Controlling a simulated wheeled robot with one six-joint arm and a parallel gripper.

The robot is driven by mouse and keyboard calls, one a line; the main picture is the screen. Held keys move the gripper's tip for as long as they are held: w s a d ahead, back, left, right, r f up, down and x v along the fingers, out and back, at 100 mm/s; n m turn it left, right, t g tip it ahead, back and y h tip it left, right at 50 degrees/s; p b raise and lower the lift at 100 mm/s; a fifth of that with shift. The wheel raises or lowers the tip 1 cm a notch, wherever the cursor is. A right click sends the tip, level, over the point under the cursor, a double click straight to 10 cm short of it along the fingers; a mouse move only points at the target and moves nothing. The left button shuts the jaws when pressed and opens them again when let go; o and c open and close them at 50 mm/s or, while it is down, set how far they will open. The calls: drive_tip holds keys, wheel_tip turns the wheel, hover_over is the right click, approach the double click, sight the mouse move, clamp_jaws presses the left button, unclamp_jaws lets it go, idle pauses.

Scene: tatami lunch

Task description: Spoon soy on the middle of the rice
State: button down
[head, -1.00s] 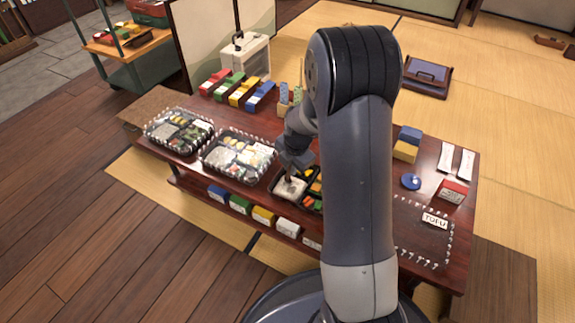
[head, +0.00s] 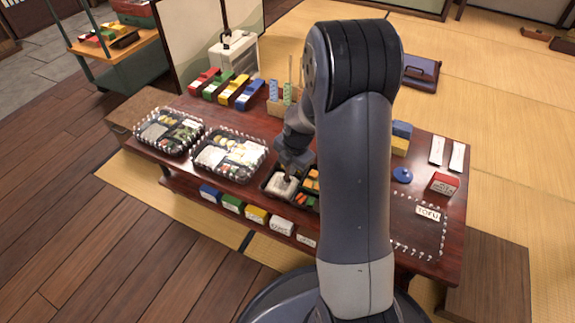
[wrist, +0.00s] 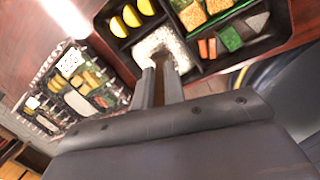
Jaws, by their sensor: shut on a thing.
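The open lunch box (head: 268,193) stands at the front middle of the table, with a block of white rice (head: 284,186) in its left compartment. The rice also shows in the wrist view (wrist: 164,45), with a brown patch by the fingertips. My gripper (head: 291,174) is over the rice, pointing down. In the wrist view its two fingers (wrist: 160,78) are shut on a thin brown thing (wrist: 159,90), which looks like the spoon's handle. The spoon's bowl is hidden, so I cannot tell whether it holds soy or touches the rice.
Two filled, clear-lidded boxes (head: 229,173) (head: 168,150) stand to the left. Coloured cartons (head: 240,93) line the back edge. Right of my arm are a blue round piece (head: 402,175), a red and white box (head: 445,184) and a clear dashed area by the TOFU card (head: 428,213).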

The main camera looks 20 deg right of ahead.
drive_tip(key=shift+s+d, duration=0.1)
drive_tip(key=shift+s+d, duration=0.7)
wheel_tip(320, 180, up, 7)
drive_tip(key=p, duration=0.4)
idle(0.6)
